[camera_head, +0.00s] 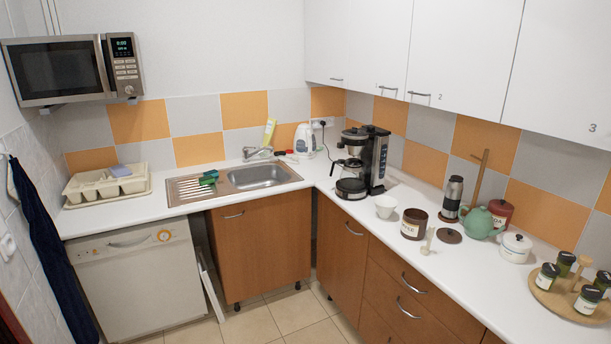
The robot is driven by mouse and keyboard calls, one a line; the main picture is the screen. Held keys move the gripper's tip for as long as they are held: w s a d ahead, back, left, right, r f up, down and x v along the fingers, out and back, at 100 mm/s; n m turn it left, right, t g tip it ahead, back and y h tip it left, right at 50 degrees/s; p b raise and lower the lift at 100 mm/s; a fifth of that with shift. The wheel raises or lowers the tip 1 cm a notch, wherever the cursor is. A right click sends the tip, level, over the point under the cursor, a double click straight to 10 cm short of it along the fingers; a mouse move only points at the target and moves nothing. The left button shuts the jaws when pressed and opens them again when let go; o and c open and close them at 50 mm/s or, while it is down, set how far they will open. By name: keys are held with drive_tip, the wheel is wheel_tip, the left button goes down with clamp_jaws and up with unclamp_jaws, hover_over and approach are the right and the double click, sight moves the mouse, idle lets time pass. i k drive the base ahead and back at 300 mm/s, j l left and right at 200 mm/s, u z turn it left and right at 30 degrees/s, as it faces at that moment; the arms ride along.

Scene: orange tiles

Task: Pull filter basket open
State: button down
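The black and silver coffee maker (379,158) stands on the white counter just right of the corner, against the tiled wall. Its dark filter basket (355,137) is at the upper front, above the carafe (351,186) on the base. The basket is small in this view, and I cannot tell whether it is fully shut or partly out. My gripper and arm do not show in this view.
A white cup (386,206) and a brown canister (414,224) stand on the counter to the right, in front of the coffee maker. The sink (258,177) is to the left. White wall cabinets (450,60) hang above. Tiled floor (300,318) shows below.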

sight(354, 149)
drive_tip(key=i+u, duration=0.3)
drive_tip(key=i, duration=0.8)
drive_tip(key=i+l+z, duration=0.1)
drive_tip(key=i+z, duration=0.15)
drive_tip(key=z, duration=0.15)
drive_tip(key=i+z, duration=0.35)
drive_tip(key=i+j+z, duration=0.1)
drive_tip(key=z, duration=0.3)
drive_tip(key=i+z, duration=0.35)
drive_tip(key=i, duration=0.15)
